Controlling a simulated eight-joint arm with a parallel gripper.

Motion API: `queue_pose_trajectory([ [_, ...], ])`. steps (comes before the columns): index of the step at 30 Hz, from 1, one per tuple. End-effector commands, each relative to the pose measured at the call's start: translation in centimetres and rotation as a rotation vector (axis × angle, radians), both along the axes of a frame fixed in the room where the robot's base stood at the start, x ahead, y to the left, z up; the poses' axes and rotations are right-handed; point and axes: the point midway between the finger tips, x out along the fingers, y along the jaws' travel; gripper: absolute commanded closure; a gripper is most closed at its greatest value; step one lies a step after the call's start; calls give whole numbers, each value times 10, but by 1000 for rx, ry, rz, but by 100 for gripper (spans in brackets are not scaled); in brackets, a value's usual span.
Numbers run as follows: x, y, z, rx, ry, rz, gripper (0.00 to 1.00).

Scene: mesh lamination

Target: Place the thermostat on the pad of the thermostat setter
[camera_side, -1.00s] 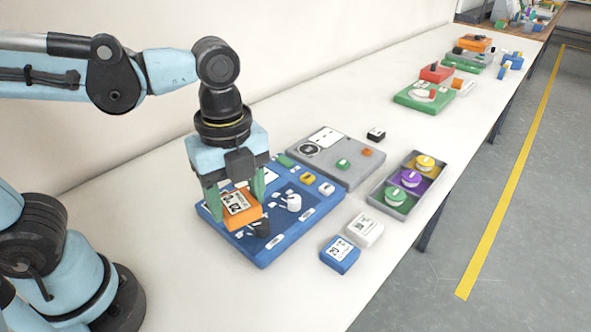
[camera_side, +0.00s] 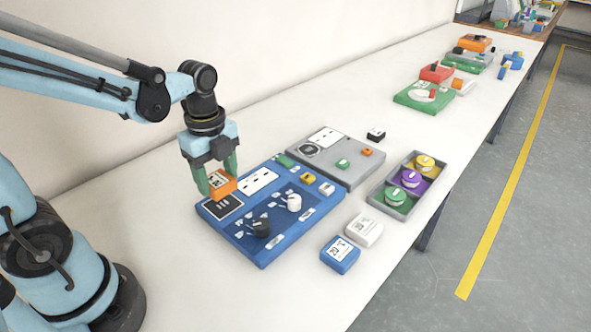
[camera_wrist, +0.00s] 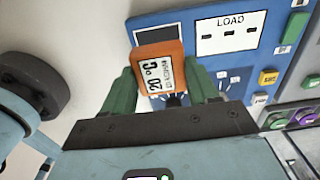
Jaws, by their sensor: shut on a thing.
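The orange thermostat (camera_side: 221,185) is a small block with a white label, which reads 20 °C in the wrist view (camera_wrist: 159,72). My gripper (camera_side: 220,176) has its green fingers shut on the thermostat's sides and holds it slightly tilted. The thermostat setter is a blue board (camera_side: 270,246) with a white LOAD pad (camera_side: 258,181), a dark square panel (camera_side: 224,208), a black knob (camera_side: 261,229) and a white knob (camera_side: 294,202). In the side view the thermostat overlaps the panel's far edge, left of the LOAD pad. I cannot tell its exact height.
A grey board (camera_side: 337,172) stands behind the setter. A grey tray (camera_side: 397,209) with coloured round pieces is at right. Blue (camera_side: 340,254) and white (camera_side: 365,230) blocks lie near the front edge. The table at the setter's left is clear.

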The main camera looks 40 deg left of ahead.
Motion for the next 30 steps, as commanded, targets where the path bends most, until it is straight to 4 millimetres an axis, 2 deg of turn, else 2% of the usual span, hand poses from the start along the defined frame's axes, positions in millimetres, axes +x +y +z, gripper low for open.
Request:
queue_pose_trajectory([
  [4, 1, 2, -7, 0, 0, 0, 74],
  [14, 1, 1, -39, -1, -2, -2, 74],
  [28, 1, 1, -44, -1, -1, -2, 74],
  [29, 1, 1, -44, -1, -2, -2, 37],
  [30, 1, 1, -44, -1, -2, -2, 30],
])
